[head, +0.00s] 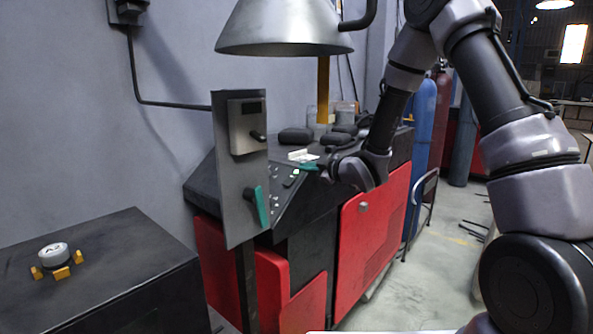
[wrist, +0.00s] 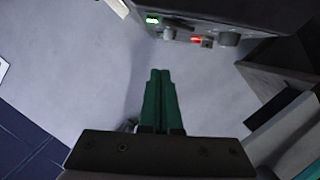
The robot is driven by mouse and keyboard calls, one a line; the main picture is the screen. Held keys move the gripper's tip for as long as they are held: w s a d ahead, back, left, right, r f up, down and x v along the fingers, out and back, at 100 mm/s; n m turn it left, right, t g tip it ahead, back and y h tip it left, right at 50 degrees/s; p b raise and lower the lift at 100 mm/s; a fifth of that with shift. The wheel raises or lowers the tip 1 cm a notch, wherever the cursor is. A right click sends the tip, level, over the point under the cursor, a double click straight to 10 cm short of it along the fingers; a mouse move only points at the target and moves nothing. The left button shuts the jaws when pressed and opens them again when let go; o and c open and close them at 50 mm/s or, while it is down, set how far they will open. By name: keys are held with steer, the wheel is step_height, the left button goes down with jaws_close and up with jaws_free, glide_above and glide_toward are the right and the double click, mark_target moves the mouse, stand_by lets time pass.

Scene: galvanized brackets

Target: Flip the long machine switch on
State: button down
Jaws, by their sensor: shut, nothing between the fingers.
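A grey upright panel (head: 228,190) stands left of centre in the head view. Low on it is a dark switch with a long teal lever (head: 262,207) that points downward. Above it is a pale switch box (head: 245,125) with a short dark lever (head: 258,136). My gripper (head: 303,167) is to the right of the panel, apart from it and higher than the teal lever. Its green fingers also show in the wrist view (wrist: 160,72), pressed together with nothing between them.
A black and red machine (head: 375,225) stands behind and right of the panel, with dark objects on top. A metal lamp shade (head: 285,28) hangs above. A dark cabinet (head: 120,265) at left bears a round white-topped piece (head: 53,253). A lit control box (wrist: 215,20) shows in the wrist view.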

steer(key=shift+v, duration=1.45)
